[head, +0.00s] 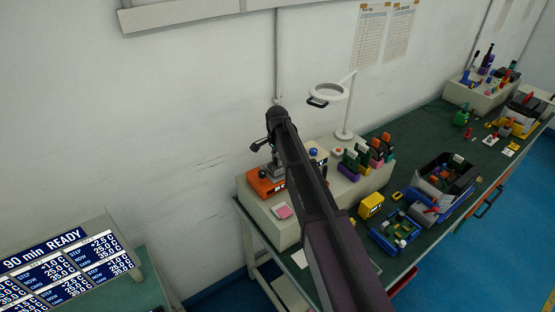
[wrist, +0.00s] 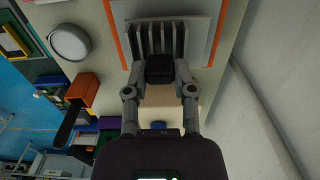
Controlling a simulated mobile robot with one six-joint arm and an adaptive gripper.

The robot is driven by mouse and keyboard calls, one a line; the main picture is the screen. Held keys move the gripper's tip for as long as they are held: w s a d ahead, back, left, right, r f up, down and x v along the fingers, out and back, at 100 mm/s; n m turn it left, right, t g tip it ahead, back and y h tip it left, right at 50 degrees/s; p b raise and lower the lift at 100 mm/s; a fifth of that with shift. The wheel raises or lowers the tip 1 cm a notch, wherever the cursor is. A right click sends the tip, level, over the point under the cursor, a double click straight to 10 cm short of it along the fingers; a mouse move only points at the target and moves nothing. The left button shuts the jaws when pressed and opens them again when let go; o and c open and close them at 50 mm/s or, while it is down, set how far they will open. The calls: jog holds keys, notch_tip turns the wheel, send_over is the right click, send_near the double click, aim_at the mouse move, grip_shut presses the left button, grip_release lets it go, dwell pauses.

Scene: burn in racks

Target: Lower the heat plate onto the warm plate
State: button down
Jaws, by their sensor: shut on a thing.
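The heat plate (wrist: 172,35) is a grey finned block with a black grip block on its near side. My gripper (wrist: 160,72) is shut on that black block, one finger on each side, in the wrist view. The warm plate (wrist: 203,40) is a grey top with orange edges, seen behind the fins. In the head view the warm plate is an orange box (head: 265,187) on a pale bench unit, and the grey heat plate (head: 271,171) is at its top, below my gripper (head: 267,150). I cannot tell whether the two plates touch. My arm hides part of this area.
A magnifier lamp (head: 328,93) stands behind, to the right. Coloured parts (head: 362,157), a yellow box (head: 371,205) and blue bins (head: 397,232) are to the right. The wall is close behind.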

jog(key=shift+f+b, duration=0.5)
dwell(1.4)
dwell(0.4)
jog(key=shift+c, duration=1.8)
grip_release()
jog(key=shift+r, duration=0.1)
